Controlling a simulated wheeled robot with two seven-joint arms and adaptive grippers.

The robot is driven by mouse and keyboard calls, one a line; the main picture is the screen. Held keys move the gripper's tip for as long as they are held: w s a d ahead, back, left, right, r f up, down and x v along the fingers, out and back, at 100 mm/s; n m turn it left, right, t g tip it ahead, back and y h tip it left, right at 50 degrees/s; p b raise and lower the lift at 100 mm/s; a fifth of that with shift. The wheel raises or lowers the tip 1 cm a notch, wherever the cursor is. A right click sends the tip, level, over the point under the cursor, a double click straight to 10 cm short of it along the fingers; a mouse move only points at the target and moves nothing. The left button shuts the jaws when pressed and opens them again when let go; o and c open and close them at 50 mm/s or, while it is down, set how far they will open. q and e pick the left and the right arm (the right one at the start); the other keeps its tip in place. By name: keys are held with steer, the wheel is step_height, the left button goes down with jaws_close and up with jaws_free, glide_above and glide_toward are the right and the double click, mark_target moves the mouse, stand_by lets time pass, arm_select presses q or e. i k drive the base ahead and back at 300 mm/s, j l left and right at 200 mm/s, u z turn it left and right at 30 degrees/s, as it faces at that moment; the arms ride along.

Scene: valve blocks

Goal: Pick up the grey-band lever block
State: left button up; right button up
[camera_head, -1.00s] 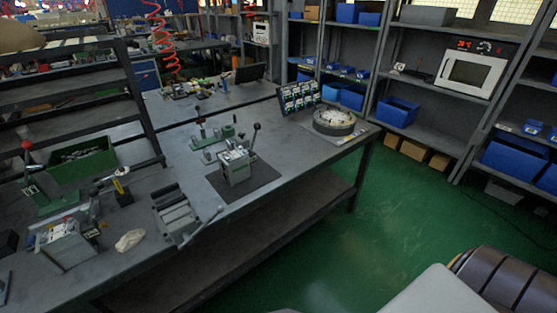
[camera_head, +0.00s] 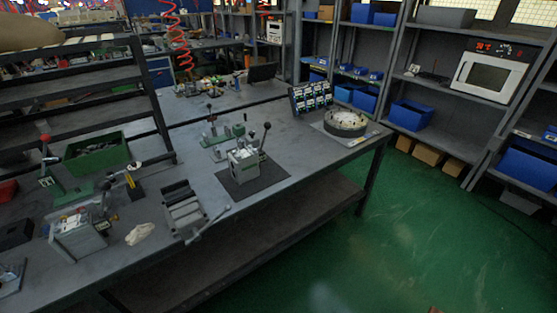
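A grey lever block (camera_head: 244,164) with a dark-knobbed lever stands upright on a dark mat (camera_head: 272,178) in the middle of the workbench. A second grey block (camera_head: 76,238), with fittings on top, stands near the bench's left front. The band colours are too small to tell, so I cannot be sure which one has the grey band. Neither of my grippers is in view, and nothing of mine touches either block.
The workbench (camera_head: 315,165) also carries a grey vise (camera_head: 183,208), a crumpled cloth (camera_head: 140,233), a green bin (camera_head: 97,155), a green lever fixture (camera_head: 222,138) and a round part (camera_head: 345,122). Green floor (camera_head: 400,240) is open to the right.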

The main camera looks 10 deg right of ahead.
mark_target(78, 241)
steer(key=u, duration=1.45)
